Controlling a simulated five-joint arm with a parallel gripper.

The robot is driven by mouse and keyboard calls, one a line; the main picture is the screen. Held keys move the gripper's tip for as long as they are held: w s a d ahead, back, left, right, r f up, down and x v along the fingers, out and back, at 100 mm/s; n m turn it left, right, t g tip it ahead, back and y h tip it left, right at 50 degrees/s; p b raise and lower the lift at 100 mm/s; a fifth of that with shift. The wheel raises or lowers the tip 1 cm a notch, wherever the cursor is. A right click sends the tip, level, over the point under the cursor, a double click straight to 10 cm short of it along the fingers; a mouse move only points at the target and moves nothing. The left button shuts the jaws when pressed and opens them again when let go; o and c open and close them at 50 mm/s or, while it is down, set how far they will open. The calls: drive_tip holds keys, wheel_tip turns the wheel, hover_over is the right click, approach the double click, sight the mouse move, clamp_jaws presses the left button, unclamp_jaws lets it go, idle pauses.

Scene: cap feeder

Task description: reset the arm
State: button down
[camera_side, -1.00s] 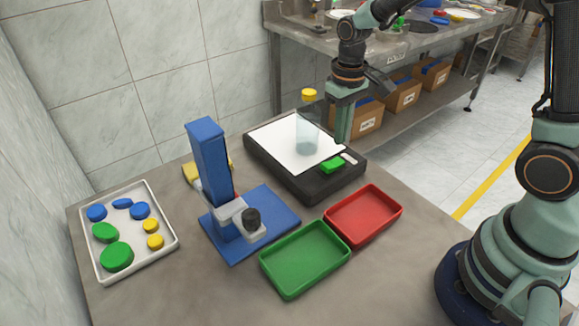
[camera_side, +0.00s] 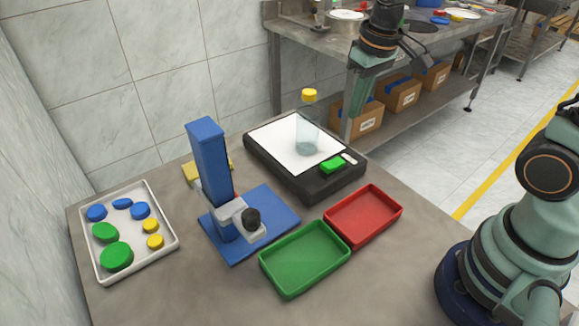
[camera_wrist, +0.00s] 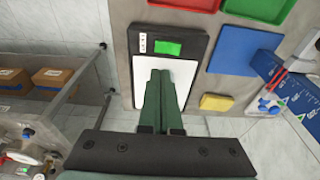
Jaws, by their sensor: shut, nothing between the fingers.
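My gripper (camera_side: 357,92) is shut and empty. It hangs in the air at the upper middle of the side view, right of and apart from the clear vial (camera_side: 307,135) with a yellow cap (camera_side: 309,95). The vial stands upright on the white surface of a black-framed pad (camera_side: 262,158). In the wrist view my gripper's green fingers (camera_wrist: 160,76) lie together, pointing over the pad (camera_wrist: 199,56). The vial cannot be made out there.
A blue press-like stand (camera_side: 207,150) is left of the pad. A white tray (camera_side: 172,238) with blue, green and yellow caps is far left. A green tray (camera_side: 305,258) and a red tray (camera_side: 363,215) are in front. Behind is a metal bench (camera_side: 300,35).

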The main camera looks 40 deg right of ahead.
drive_tip(key=s+r+t, duration=0.3)
drive_tip(key=s+r, duration=0.3)
drive_tip(key=s, duration=0.1)
drive_tip(key=shift+d+t, duration=0.3)
drive_tip(key=shift+d, duration=0.05)
